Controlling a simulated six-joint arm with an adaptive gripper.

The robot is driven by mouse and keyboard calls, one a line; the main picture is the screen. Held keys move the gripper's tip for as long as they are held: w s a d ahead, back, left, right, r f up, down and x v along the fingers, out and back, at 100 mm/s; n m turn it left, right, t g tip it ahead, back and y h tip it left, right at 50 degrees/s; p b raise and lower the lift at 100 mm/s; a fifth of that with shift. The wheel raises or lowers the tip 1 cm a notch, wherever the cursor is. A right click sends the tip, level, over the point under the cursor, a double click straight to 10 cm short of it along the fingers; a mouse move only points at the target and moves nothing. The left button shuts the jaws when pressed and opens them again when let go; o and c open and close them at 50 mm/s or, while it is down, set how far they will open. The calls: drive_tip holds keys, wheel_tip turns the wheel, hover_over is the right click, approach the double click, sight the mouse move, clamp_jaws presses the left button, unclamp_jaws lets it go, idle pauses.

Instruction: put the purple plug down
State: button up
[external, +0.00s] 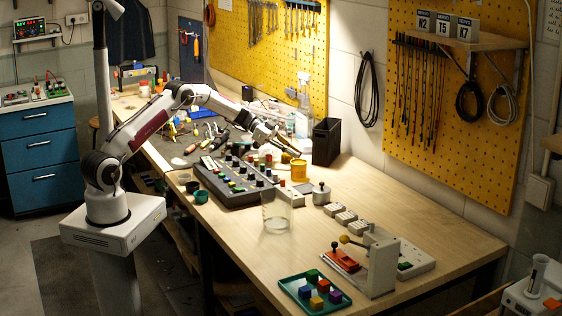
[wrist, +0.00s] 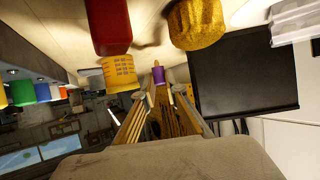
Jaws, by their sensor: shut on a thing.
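The purple plug (wrist: 158,76) shows in the wrist view as a small purple piece with a yellowish end, at the tips of my gripper (wrist: 158,96). My gripper's fingers are closed in on it. The plug is too small to make out there. Whether it touches any surface below cannot be told.
The wrist view shows a red object (wrist: 108,24), a yellow piece with markings (wrist: 119,72) and a rough gold object (wrist: 196,22) near the plug. A dark button panel (external: 236,178), a clear beaker (external: 277,212) and a spray bottle (external: 303,110) stand around.

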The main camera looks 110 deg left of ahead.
drive_tip(key=shift+f, duration=1.2)
drive_tip(key=shift+f, duration=0.2)
drive_tip(key=o, duration=0.8)
drive_tip(key=shift+r, duration=0.1)
drive_tip(key=shift+r, duration=0.15)
drive_tip(key=v, duration=1.2)
